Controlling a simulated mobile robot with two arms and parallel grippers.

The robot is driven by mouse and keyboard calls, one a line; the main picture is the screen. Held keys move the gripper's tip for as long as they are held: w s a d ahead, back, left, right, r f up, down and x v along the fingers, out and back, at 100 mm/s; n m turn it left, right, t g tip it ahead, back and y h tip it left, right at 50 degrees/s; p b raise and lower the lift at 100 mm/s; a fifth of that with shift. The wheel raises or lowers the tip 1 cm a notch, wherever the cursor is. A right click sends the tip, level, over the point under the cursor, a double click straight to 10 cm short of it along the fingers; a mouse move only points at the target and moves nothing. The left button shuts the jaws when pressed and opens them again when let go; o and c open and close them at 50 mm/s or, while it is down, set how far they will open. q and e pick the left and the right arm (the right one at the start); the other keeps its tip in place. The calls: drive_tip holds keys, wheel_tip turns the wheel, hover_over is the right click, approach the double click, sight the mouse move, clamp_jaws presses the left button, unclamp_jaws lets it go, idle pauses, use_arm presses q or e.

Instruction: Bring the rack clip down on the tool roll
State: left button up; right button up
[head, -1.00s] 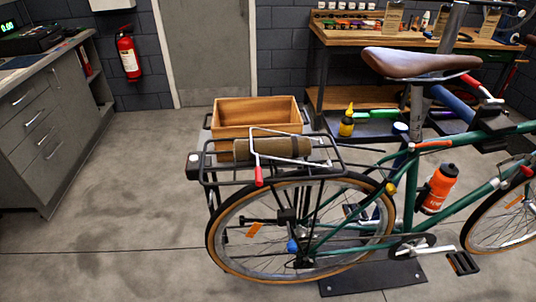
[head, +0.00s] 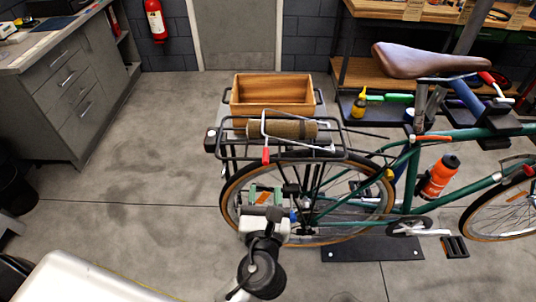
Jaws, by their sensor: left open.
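The tool roll (head: 292,130) is a brown-olive cylinder lying along the top of the black rear rack (head: 228,157) of a green bike. The rack clip (head: 263,128) is a thin pale wire frame with a red tip (head: 265,156) at its near left end. In this view it crosses in front of the roll; I cannot tell whether it touches it. My left gripper (head: 265,193) is open and empty. It shows below the rack and the red tip, in front of the rear wheel, apart from the clip. My right gripper is not in view.
A wooden crate (head: 272,92) stands just behind the rack. The brown saddle (head: 425,60) and the bike frame are to the right. A grey drawer cabinet (head: 75,95) stands at the left and a workbench at the back right. The floor left of the bike is clear.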

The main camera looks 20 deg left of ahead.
sight(266, 156)
use_arm(q)
drive_tip(key=p+x, duration=0.2)
drive_tip(key=x, duration=0.8)
drive_tip(key=shift+w+a+f, duration=0.1)
drive_tip(key=shift+w+f, duration=0.05)
drive_tip(key=shift+w, duration=0.1)
clamp_jaws()
